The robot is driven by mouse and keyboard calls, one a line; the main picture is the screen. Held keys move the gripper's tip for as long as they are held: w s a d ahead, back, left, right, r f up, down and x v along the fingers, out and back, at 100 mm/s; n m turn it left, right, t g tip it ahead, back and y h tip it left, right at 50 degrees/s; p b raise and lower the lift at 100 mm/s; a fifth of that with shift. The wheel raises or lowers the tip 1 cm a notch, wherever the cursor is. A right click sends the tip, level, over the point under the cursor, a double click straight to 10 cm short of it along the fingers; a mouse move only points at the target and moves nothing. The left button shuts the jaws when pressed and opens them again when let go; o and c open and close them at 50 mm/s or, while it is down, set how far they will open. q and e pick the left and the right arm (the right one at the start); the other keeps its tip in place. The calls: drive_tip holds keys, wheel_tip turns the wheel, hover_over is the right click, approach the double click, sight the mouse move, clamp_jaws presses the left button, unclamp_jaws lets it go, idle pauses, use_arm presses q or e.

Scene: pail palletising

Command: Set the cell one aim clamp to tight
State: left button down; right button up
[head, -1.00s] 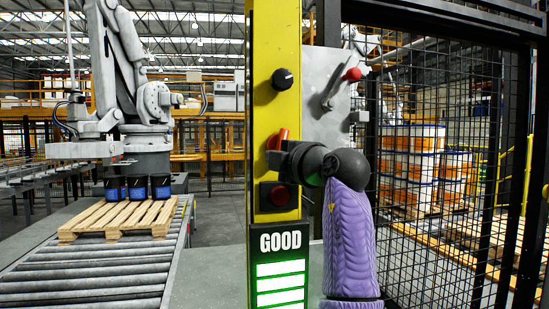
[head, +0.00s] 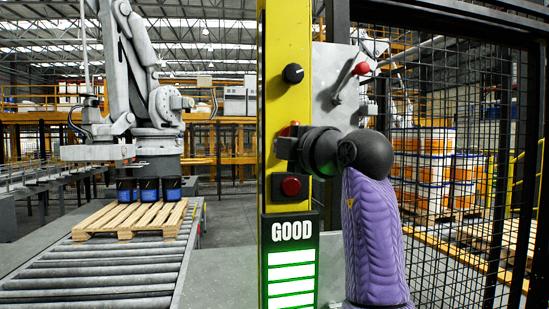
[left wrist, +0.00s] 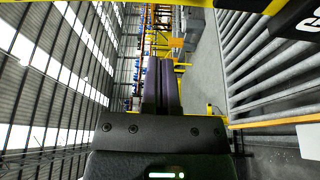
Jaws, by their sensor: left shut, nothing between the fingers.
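A lever with a red ball end (head: 361,68) sits on a grey plate (head: 327,85) just right of the yellow post (head: 282,30). The lever slopes from lower left up to the ball. No label on it shows, so I cannot tell for sure that it is the aim clamp or which setting it has. My left gripper (left wrist: 160,65) shows in the left wrist view, shut and empty, with its fingers touching nothing I can see. It does not show in the head view. A purple-sleeved arm of mine crosses in front of the post, below the lever. My right gripper is not visible.
The post carries a black knob (head: 293,73), a red button (head: 291,186) and a lit GOOD sign (head: 292,232). A mesh fence (head: 480,140) stands right. A roller conveyor (head: 100,270) bears a pallet (head: 120,225) with dark pails (head: 148,189). A grey robot (head: 135,70) stands behind.

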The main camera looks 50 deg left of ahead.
use_arm(q)
drive_tip(key=d, duration=0.2)
drive_tip(key=d+b, duration=0.1)
drive_tip(key=shift+s+d+f, duration=0.15)
drive_tip(key=shift+s+d, duration=0.05)
drive_tip(key=shift+d, duration=0.15)
drive_tip(key=shift+s, duration=0.1)
